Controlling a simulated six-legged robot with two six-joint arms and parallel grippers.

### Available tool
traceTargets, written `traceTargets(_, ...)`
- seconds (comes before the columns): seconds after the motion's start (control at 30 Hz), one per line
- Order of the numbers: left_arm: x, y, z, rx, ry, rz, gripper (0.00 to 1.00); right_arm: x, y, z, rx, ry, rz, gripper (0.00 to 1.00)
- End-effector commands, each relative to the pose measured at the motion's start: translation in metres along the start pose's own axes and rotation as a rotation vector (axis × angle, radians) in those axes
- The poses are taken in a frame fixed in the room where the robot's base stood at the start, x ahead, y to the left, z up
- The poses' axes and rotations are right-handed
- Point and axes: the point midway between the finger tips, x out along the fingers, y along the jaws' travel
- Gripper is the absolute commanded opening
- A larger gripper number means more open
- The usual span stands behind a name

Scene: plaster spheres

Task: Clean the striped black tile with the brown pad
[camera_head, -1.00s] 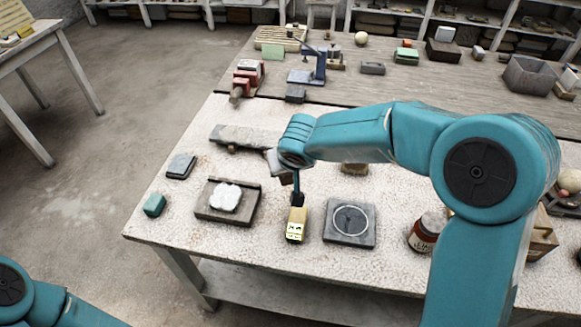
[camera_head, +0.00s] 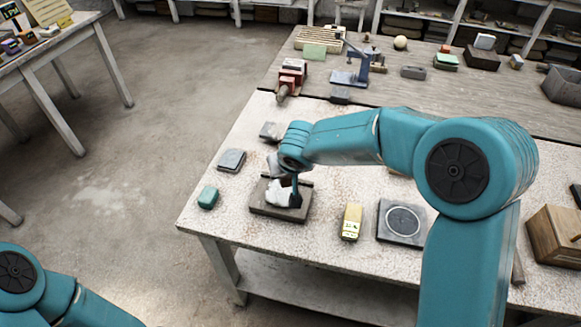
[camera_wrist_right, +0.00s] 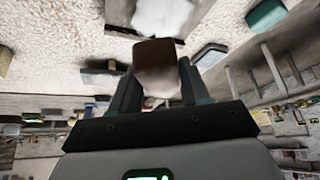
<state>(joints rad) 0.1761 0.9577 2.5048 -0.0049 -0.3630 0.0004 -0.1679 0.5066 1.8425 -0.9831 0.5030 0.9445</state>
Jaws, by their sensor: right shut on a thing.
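My right gripper (camera_wrist_right: 157,92) is shut on a brown pad (camera_wrist_right: 157,66), which fills the middle of the right wrist view. In the head view the gripper hangs over the right part of a grey-brown tray (camera_head: 262,209) with a white lobed piece in it; I cannot tell whether it touches. A dark grey tile (camera_head: 232,160) lies behind and left of the tray, and it also shows in the right wrist view (camera_wrist_right: 208,56). Stripes are too small to make out. My left gripper is out of view; only its arm shows at lower left.
A green block (camera_head: 208,197) sits near the table's left edge. A yellow block (camera_head: 351,222) and a dark slab with a pale ring (camera_head: 402,222) lie right of the tray. A wooden box (camera_head: 556,236) stands at far right. A red vise (camera_head: 291,77) is farther back.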

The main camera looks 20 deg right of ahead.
Motion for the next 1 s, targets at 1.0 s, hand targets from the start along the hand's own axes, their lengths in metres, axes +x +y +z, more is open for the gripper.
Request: traceTargets(1.0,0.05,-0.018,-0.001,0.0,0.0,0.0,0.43,0.063,-0.004,0.04,-0.011,0.001,-0.006,0.12)
